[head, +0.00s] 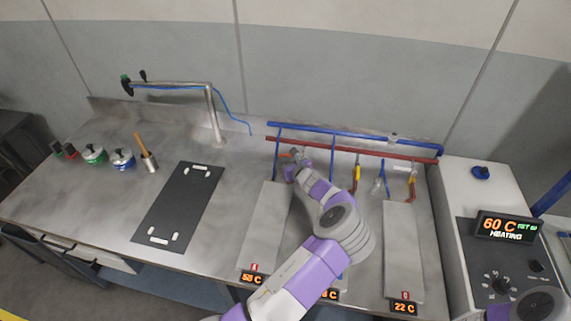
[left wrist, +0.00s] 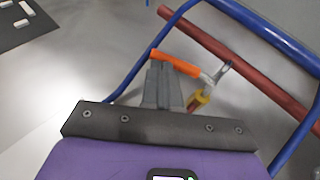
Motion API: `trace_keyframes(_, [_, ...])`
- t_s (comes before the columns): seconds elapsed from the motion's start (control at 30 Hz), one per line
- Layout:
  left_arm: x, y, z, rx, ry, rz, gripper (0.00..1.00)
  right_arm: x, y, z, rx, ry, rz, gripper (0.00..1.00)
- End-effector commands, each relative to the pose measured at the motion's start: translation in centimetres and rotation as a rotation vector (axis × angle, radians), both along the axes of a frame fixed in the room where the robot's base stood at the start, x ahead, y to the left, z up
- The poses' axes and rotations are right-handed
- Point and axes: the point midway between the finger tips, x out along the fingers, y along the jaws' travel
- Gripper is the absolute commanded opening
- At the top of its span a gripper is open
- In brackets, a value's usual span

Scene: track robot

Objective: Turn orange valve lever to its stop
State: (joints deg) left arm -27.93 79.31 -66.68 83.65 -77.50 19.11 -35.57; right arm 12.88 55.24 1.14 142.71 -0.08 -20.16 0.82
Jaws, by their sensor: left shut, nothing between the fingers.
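The orange valve lever (left wrist: 182,64) shows in the left wrist view as a short bar slanting down to the right, ending at a grey metal valve body (left wrist: 214,75). In the head view only a small orange bit of the lever (head: 284,155) shows at the left of my gripper. My left gripper (head: 296,160) is shut and empty. Its fingertips (left wrist: 161,66) are right beside the lever and overlap its lower edge in the left wrist view; I cannot tell whether they touch it. My right gripper is not in view.
A blue pipe (head: 350,134) and a red pipe (head: 340,149) run along the back of the bench. Two more valve branches, yellow (head: 356,174) and red (head: 412,186), are to the right. A heater panel (head: 510,226) stands far right. A black mat (head: 178,210) lies left.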

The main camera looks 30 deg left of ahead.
Motion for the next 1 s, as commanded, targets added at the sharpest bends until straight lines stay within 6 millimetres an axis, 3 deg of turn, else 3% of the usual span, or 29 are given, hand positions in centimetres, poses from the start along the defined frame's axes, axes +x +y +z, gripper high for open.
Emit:
trace_keyframes(0.5, [1.0, 1.5, 0.0, 0.0, 0.0, -0.003, 0.0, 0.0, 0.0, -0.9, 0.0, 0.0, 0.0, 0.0])
trace_keyframes(1.0, [1.1, 1.6, 0.0, 0.0, 0.0, -0.004, 0.0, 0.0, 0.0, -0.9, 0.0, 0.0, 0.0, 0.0])
